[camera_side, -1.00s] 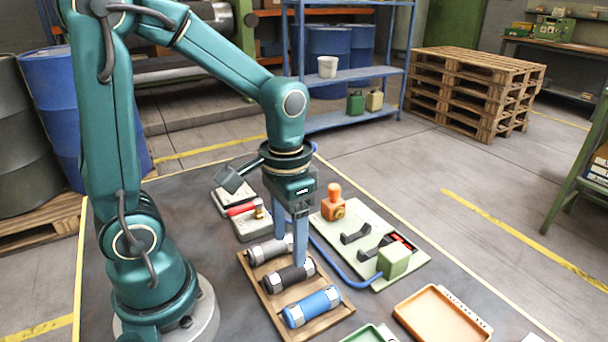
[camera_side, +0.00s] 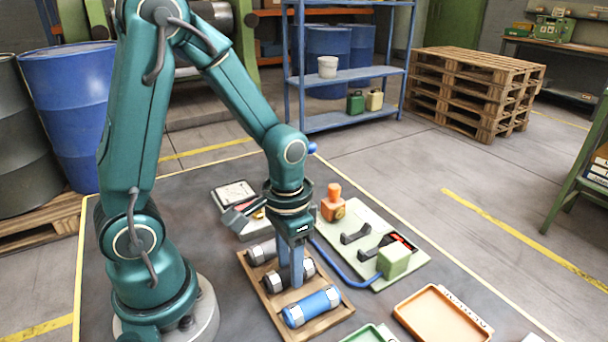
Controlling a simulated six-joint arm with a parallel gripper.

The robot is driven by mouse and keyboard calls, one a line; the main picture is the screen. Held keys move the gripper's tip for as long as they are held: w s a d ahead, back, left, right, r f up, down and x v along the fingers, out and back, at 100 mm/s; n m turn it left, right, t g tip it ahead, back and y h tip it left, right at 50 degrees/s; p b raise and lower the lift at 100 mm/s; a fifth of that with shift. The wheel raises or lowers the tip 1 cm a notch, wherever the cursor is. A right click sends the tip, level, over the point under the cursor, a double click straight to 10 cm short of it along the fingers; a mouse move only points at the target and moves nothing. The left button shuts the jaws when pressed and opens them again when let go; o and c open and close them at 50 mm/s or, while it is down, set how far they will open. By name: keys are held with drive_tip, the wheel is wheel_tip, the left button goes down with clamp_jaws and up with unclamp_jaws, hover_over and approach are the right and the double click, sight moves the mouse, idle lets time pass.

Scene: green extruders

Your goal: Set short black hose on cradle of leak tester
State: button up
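The short black hose (camera_side: 273,282), dark with pale end fittings, lies in the wooden tray between a grey hose (camera_side: 259,252) and a blue hose (camera_side: 312,307). My gripper (camera_side: 290,281) points straight down with its blue fingers on either side of the hose's middle, close together and apparently shut on it. The fingers hide the middle of the hose. The hose still rests in the tray. The leak tester (camera_side: 357,213) is a pale green plate to the right, with two black cradle supports (camera_side: 355,233), an orange part and a green block. The cradle looks empty.
The wooden tray (camera_side: 338,316) surrounds the hoses. A blue tube (camera_side: 335,268) runs from the tester's green block past the tray. An orange tray (camera_side: 440,314) and a green tray (camera_side: 370,334) lie at the front right. A meter (camera_side: 235,194) lies behind the gripper.

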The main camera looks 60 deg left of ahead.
sight(289, 269)
drive_tip(key=shift+c, duration=1.2)
drive_tip(key=shift+r, duration=2.55)
drive_tip(key=shift+s+n, duration=0.1)
drive_tip(key=shift+n, duration=0.6)
drive_tip(key=w+r+n+t, duration=0.1)
drive_tip(key=w+r+n, duration=0.2)
drive_tip(key=w+n, duration=0.5)
drive_tip(key=w+r+n, duration=0.3)
drive_tip(key=w+n, duration=0.5)
drive_tip(key=n, duration=0.1)
drive_tip(key=shift+f, duration=4.9)
